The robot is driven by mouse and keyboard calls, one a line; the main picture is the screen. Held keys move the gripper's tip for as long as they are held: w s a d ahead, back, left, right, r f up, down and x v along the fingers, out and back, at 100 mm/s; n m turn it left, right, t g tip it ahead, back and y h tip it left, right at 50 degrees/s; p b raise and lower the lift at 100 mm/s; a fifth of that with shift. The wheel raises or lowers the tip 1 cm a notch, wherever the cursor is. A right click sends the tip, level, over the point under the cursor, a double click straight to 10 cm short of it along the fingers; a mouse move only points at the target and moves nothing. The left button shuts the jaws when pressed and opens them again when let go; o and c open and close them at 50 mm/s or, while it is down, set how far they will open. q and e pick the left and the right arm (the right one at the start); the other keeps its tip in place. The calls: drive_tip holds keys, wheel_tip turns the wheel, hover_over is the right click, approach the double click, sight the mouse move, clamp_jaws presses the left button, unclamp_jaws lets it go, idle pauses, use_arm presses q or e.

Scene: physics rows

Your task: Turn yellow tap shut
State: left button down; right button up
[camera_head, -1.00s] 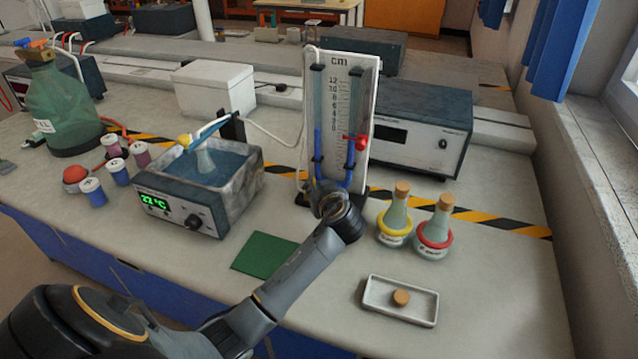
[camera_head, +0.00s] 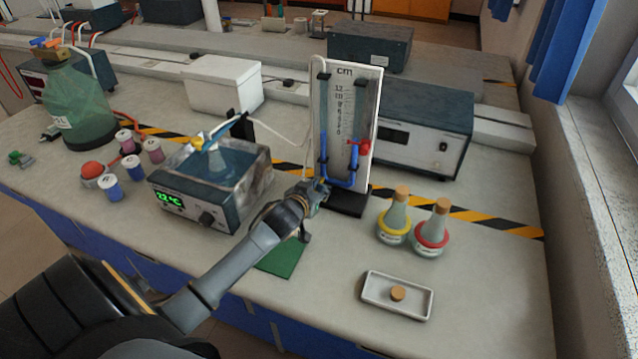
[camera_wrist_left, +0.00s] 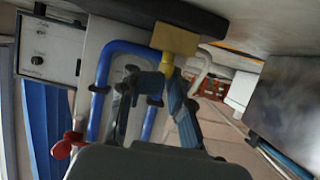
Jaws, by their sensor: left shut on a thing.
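The yellow tap (camera_wrist_left: 176,39) shows in the left wrist view as a yellow block on a short yellow stem, beside the blue tubing. In the head view my gripper mostly hides it, low on the left of the white cm-scale board (camera_head: 352,98). My left gripper (camera_head: 319,189) is at the foot of this board. In the wrist view its dark fingers (camera_wrist_left: 168,84) are closed around the yellow stem, below the block. The contact itself is partly hidden. My right gripper is out of view.
A red tap (camera_head: 363,147) is on the board's right tube. A water bath (camera_head: 232,198) stands close left of my gripper. Two corked flasks (camera_head: 394,218) (camera_head: 432,235) and a white tray (camera_head: 372,297) are to the right. A green mat (camera_head: 280,260) lies beneath my arm.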

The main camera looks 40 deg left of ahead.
use_arm(q)
drive_tip(key=shift+a+r, duration=0.25)
drive_tip(key=shift+a, duration=0.15)
drive_tip(key=c, duration=1.7)
unclamp_jaws()
drive_tip(key=shift+c, duration=0.2)
drive_tip(key=shift+a+f, duration=0.1)
drive_tip(key=v, duration=1.2)
drive_tip(key=shift+d+f, duration=0.2)
